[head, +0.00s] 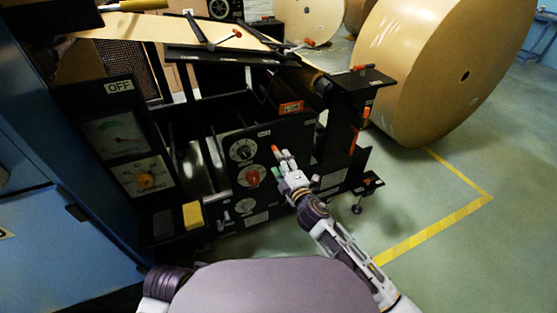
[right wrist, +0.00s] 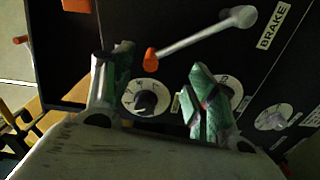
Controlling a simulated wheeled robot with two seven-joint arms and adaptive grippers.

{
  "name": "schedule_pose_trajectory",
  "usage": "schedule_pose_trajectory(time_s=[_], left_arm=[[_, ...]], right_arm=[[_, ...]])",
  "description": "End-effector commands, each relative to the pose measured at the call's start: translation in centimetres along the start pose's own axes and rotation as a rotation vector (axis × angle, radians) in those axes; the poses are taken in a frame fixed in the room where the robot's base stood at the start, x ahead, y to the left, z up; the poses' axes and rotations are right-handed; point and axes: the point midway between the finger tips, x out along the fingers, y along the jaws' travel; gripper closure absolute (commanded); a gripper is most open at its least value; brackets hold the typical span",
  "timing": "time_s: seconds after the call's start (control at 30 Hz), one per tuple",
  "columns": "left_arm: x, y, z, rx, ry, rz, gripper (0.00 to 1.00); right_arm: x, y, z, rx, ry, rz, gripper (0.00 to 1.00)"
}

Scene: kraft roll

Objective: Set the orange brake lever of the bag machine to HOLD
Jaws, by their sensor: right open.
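The brake lever shows in the right wrist view as a grey metal arm with an orange tip (right wrist: 151,60). It slants from a round pivot at upper right down to the tip at left, beside a white BRAKE label (right wrist: 272,25). In the head view its orange tip (head: 276,149) shows just above my right gripper (head: 282,165). My right gripper (right wrist: 155,82) is open, with its green-padded fingers apart and nothing between them. The orange tip appears beyond the gap between the fingertips; contact cannot be made out. No HOLD mark is readable. My left gripper is out of view.
The black machine panel carries a white-ringed dial (head: 242,150) and a red-knobbed dial (head: 252,176). A large kraft roll (head: 430,75) stands at right. The floor at right is clear.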

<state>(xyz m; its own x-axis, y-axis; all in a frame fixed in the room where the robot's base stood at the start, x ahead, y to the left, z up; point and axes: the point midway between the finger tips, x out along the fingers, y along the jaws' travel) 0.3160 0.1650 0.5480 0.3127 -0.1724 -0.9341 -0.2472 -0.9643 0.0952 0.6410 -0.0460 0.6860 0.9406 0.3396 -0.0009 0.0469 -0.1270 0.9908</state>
Motion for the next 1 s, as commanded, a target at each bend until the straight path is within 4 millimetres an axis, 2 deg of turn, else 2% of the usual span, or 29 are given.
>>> schedule_pose_trajectory(time_s=[0.6,1.0], left_arm=[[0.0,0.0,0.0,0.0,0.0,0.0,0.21],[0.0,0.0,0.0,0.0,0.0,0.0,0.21]], right_arm=[[-5.4,-0.1,0.1,-0.003,-0.002,-0.001,0.43],[-7.1,0.0,0.2,-0.003,-0.003,0.0,0.43]])
